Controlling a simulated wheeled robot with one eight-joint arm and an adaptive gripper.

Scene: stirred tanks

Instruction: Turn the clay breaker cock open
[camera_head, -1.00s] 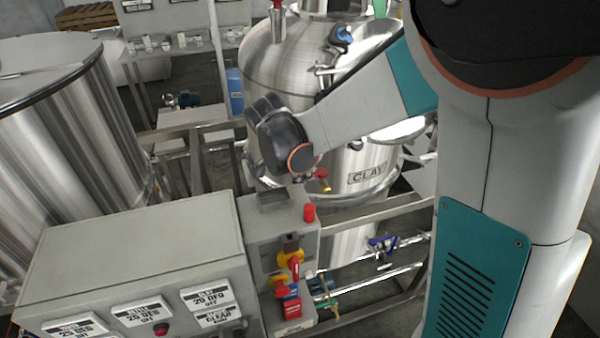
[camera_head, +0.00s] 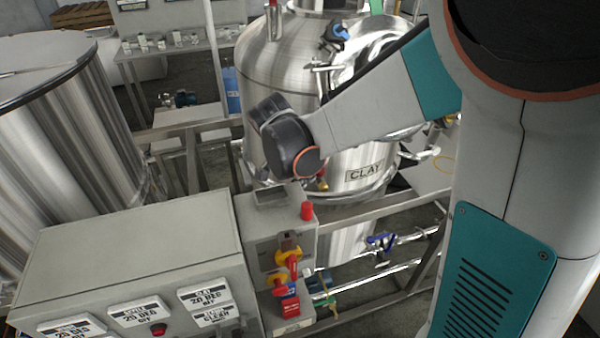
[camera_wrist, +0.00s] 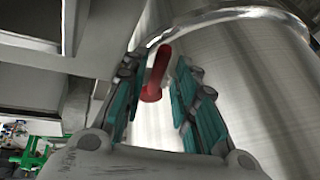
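The clay tank (camera_head: 300,90), a steel vessel labelled CLAY (camera_head: 366,175), stands behind the control boxes. A small cock with a red handle (camera_head: 322,173) and brass-coloured body (camera_head: 323,185) shows low on its front, partly behind my arm. In the wrist view a red handle (camera_wrist: 155,78) stands before a curved steel wall, between the fingers of my gripper (camera_wrist: 158,66). The fingers are open, with a gap visible on the right side of the handle; whether the left finger touches it I cannot tell. My gripper's fingers are hidden in the head view.
A grey control cabinet (camera_head: 130,255) with labelled displays stands in front. Beside it is a box with a red button (camera_head: 307,210) and red-yellow switches (camera_head: 289,263). A steel frame rail (camera_head: 375,207) runs below the tank. Another steel tank (camera_head: 70,130) stands left.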

